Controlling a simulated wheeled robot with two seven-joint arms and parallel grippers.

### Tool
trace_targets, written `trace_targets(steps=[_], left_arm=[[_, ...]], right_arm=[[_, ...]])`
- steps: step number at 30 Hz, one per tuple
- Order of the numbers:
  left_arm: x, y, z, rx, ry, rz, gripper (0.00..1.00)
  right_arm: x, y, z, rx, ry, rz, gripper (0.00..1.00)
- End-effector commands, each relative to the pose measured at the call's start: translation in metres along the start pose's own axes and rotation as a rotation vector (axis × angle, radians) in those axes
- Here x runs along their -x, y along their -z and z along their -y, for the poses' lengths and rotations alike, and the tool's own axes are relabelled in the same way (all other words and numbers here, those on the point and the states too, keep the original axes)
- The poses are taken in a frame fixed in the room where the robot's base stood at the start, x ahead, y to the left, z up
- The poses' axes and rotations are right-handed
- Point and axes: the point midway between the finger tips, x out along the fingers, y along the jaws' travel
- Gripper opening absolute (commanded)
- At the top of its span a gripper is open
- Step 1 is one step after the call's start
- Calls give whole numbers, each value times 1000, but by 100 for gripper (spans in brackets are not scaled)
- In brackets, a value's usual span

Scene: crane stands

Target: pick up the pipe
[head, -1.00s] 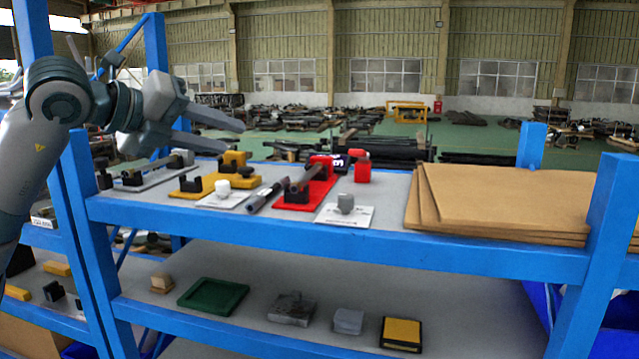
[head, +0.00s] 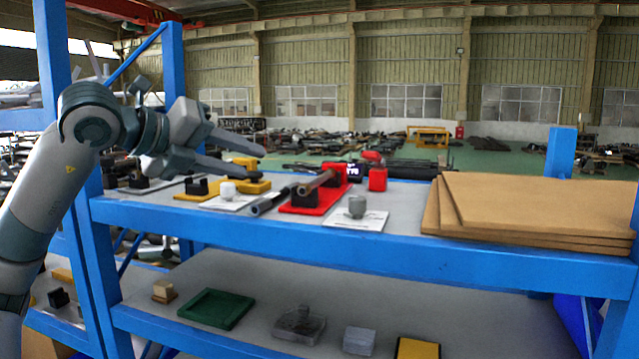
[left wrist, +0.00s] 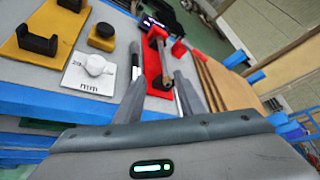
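A dark grey pipe (head: 271,201) lies on the upper shelf, between a white card and a red stand (head: 313,206). Another rod, brownish (head: 315,183), rests on the red stand's supports. My left gripper (head: 240,157) is above the shelf's left part, left of and above the pipe, with nothing in it. In the left wrist view its two fingers (left wrist: 159,92) are apart, and the red stand shows beyond and between them. The grey pipe is partly hidden there by a finger. My right gripper is out of view.
Stacked brown boards (head: 540,205) fill the shelf's right side. Blue posts (head: 175,110) and the blue front beam (head: 330,240) frame the rack. A lower shelf holds a green tray (head: 216,308).

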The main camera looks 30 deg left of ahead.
Motion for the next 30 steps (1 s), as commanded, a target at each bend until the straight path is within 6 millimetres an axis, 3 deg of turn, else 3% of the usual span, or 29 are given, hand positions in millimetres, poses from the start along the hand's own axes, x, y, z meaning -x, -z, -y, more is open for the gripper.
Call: trace_targets(steps=[8, 16, 24, 30], left_arm=[[-13, 0, 1, 0, 0, -4, 35], [-55, -1, 3, 1, 0, -5, 35], [-102, -1, 3, 0, 0, -4, 35], [-120, 0, 2, 0, 1, -2, 35]], right_arm=[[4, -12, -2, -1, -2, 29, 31], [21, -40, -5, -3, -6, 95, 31], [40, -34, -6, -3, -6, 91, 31], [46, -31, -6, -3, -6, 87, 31]])
